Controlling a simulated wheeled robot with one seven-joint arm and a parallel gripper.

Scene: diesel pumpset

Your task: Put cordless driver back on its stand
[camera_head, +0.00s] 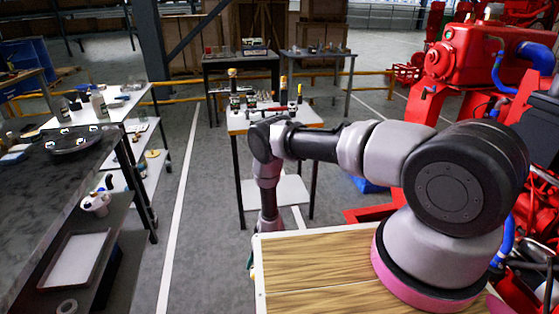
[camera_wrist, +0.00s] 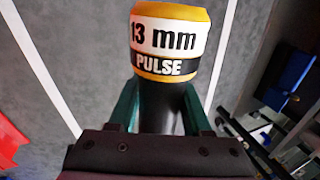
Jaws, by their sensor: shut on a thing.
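The cordless driver (camera_wrist: 165,45) shows in the wrist view as a yellow, white and black end marked "13 mm PULSE" on a dark handle. My gripper (camera_wrist: 160,108) is shut around that handle, with a dark green finger on each side. The driver hangs above the grey floor, clear of any table. In the head view my arm reaches down past the wooden top, and my gripper is hidden behind its edge. A white, cup-like thing (camera_head: 95,203) with holes stands on the lower left shelf; I cannot tell whether it is the stand.
A dark bench (camera_head: 50,185) is at left, with a shelf bearing a grey tray (camera_head: 75,262) below. A white table (camera_head: 272,117) with bottles and tools stands ahead. Red machinery (camera_head: 470,60) fills the right. Grey floor is free between the left bench and the white table.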

